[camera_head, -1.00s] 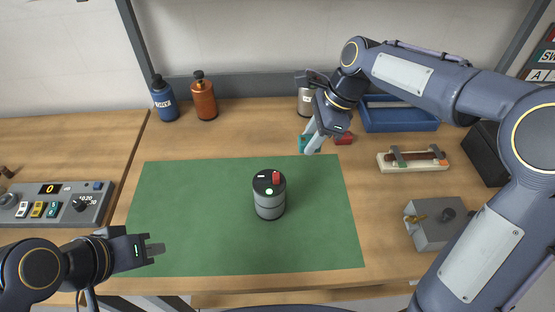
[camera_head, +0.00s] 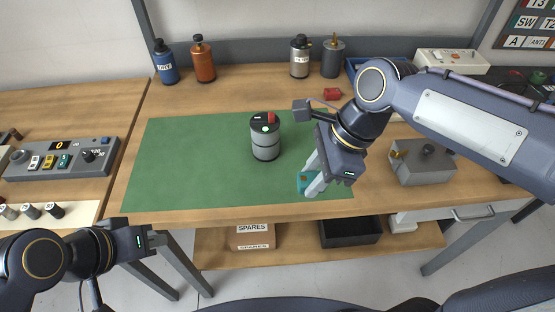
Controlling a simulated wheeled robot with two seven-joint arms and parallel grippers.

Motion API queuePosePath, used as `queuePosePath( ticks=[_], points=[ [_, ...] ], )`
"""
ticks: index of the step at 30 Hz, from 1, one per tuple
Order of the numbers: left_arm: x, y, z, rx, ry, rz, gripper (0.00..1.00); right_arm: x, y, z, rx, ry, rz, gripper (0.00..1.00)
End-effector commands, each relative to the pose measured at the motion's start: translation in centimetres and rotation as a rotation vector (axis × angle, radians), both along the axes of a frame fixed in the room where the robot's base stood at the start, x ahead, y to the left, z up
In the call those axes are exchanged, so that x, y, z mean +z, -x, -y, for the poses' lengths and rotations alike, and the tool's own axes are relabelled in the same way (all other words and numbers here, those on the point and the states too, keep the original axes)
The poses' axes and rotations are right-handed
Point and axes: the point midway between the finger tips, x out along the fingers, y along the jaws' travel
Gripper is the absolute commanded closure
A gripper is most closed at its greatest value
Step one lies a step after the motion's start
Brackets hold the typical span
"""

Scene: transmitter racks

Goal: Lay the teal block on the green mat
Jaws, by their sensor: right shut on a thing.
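The teal block (camera_head: 303,182) is between the fingers of my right gripper (camera_head: 314,184), which is shut on it. The gripper hides part of the block. It is over the front right part of the green mat (camera_head: 190,160); I cannot tell whether the block touches the mat. My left gripper (camera_head: 160,239) is low at the left, in front of the bench's front edge and away from the mat. Its fingers are seen edge-on, so its opening is unclear.
A grey and black canister (camera_head: 265,142) stands on the mat, left of my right gripper. Bottles (camera_head: 201,62) stand at the back. A red block (camera_head: 332,94) lies behind the mat. A grey box (camera_head: 422,165) is at the right. The left part of the mat is clear.

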Motion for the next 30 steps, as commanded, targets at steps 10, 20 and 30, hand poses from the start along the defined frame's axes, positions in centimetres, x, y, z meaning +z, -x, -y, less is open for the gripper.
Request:
queuePosePath(
  ticks=[10, 20, 30],
  points=[
    [0.8, 0.0, 0.0, 0.0, 0.0, 0.0, 1.0, -2.6, -5.8, 2.3, -0.006, 0.001, -0.007, 0.92],
    [1.2, 0.0, 0.0, 0.0, 0.0, 0.0, 1.0, -7.7, -11.3, 4.5, -0.003, 0.0, -0.004, 0.92],
    [1.4, 0.0, 0.0, 0.0, 0.0, 0.0, 1.0, -10.0, -13.1, 5.2, -0.002, -0.001, -0.002, 0.92]
  ],
)
